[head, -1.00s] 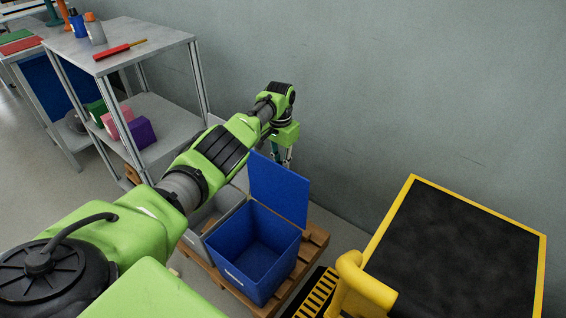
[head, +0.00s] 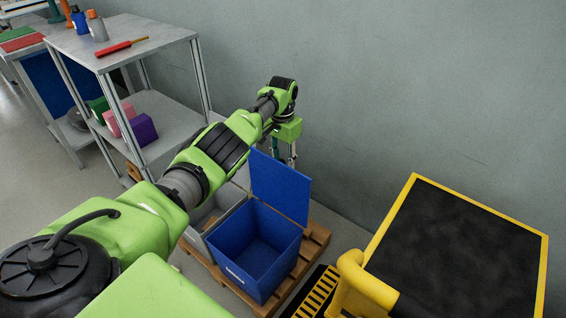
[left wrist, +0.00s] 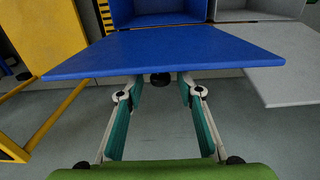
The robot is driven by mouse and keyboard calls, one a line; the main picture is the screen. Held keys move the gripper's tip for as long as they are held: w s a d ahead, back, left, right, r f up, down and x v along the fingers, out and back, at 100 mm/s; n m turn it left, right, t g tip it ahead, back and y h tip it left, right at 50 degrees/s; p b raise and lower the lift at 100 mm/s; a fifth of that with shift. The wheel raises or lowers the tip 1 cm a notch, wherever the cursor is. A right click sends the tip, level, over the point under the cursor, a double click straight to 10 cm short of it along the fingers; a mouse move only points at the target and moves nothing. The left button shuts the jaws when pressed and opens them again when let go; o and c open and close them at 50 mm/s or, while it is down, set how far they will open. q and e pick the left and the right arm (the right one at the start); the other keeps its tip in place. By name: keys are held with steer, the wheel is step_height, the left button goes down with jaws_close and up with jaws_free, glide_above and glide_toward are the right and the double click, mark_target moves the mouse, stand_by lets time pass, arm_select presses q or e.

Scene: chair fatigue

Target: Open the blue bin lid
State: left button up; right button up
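The blue bin (head: 250,268) stands on a wooden pallet, and its inside is visible and empty. Its blue lid (head: 281,187) stands raised, roughly upright, at the bin's wall side. My left gripper (head: 288,158) is behind the lid, between it and the wall, partly hidden by it. In the left wrist view the lid (left wrist: 165,50) spans the upper middle. There, the teal fingers of my left gripper (left wrist: 160,90) are spread apart with nothing between them, their tips close to the lid's edge. I cannot tell if they touch it. My right gripper is not in view.
A grey bin (head: 207,222) stands left of the blue one, and its open grey lid (left wrist: 285,85) shows in the left wrist view. A yellow-framed black platform (head: 460,250) is at right. A metal shelf (head: 120,45) stands at left. The wall is close behind.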

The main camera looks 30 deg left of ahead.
arm_select(q)
step_height(320, 180, up, 11)
steer(key=shift+s, duration=0.15)
stand_by(0.7)
